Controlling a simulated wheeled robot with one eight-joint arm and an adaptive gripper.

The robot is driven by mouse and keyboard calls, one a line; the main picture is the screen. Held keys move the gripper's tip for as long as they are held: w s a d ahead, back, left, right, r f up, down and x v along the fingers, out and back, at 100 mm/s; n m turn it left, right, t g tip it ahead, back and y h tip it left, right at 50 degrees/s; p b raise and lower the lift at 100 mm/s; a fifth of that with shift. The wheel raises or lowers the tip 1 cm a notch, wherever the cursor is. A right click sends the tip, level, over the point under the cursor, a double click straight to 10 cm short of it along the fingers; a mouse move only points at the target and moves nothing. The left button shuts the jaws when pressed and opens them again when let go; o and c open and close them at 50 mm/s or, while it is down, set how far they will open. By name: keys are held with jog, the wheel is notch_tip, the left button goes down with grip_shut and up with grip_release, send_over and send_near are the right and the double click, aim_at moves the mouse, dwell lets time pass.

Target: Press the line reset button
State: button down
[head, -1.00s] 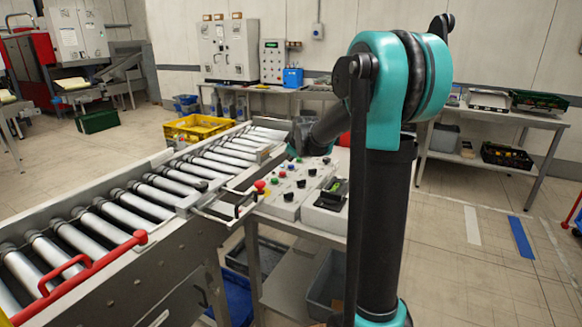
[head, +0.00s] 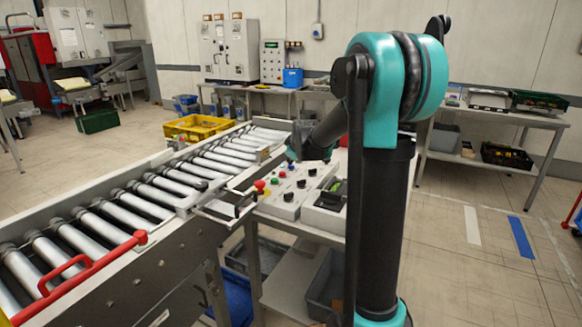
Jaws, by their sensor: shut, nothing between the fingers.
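A grey control box (head: 277,201) stands on a small table beside the roller conveyor. Its sloped top carries small red, green and blue buttons (head: 274,180) toward the left and back, and several black knobs (head: 301,184). A red mushroom button (head: 260,185) sits at its left end. No label is readable, so I cannot tell which one is line reset. My gripper (head: 291,157) is small and dark, shut and empty, pointing down near the back edge of the box. I cannot tell whether it touches a button; its tips are hard to make out.
The roller conveyor (head: 150,190) runs along the left, with a red handle rail (head: 85,270) in front. A second box with a dark slot (head: 322,219) adjoins the control box. A yellow crate (head: 200,128) stands behind. The floor at right is open.

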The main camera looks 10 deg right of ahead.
jog(key=shift+f, duration=0.3)
jog(key=shift+r, duration=0.15)
dwell(0.5)
jog(key=shift+r, duration=0.75)
jog(key=shift+r, duration=0.1)
jog(key=shift+r, duration=2.4)
